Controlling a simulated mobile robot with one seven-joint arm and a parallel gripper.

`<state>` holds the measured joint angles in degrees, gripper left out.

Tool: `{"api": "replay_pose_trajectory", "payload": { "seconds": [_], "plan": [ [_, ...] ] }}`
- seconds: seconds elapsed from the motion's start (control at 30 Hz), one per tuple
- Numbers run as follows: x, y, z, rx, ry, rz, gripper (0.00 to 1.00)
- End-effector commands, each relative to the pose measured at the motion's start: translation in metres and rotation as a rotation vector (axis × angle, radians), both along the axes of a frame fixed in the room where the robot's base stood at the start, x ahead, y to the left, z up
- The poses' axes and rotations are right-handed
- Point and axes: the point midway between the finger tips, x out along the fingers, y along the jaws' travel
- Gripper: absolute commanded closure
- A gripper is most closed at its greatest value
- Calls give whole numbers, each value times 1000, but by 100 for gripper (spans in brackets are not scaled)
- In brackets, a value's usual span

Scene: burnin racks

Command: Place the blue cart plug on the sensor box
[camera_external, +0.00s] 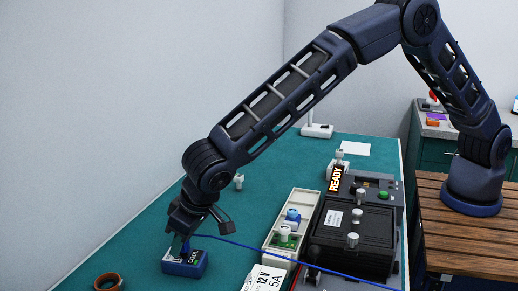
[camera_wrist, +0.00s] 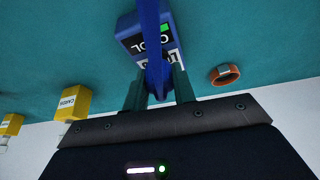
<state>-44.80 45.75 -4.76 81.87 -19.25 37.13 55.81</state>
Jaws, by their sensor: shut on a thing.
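My fingers are shut on the blue cart plug (camera_wrist: 157,84), whose blue cable (camera_external: 270,250) trails off to the right across the bench. The plug is mostly hidden by the fingers in the external view. It overlaps the box in the wrist view; I cannot tell whether they touch.
An orange-brown ring (camera_external: 108,281) lies left of the box. A pale tray (camera_external: 272,236) with plugs and a black rack unit (camera_external: 352,236) with a READY sign stand to the right. Yellow blocks (camera_wrist: 74,100) show in the wrist view.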

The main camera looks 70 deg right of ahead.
Motion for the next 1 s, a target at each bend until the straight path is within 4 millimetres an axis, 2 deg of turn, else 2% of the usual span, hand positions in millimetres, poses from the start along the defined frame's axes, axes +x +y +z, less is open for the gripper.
{"api": "replay_pose_trajectory", "payload": {
  "seconds": [0.37, 0.4, 0.47, 0.5, 0.8, 1.0],
  "plan": [
    [0, 0, -3, 0, 0, 0, 96],
    [0, 0, -3, 0, 0, 0, 66],
    [0, 0, -3, 0, 0, 0, 54],
    [0, 0, -3, 0, 0, 0, 52],
    [0, 0, -1, 1, -1, 0, 52],
    [-7, 1, 19, 1, -2, 2, 52]
  ]
}}
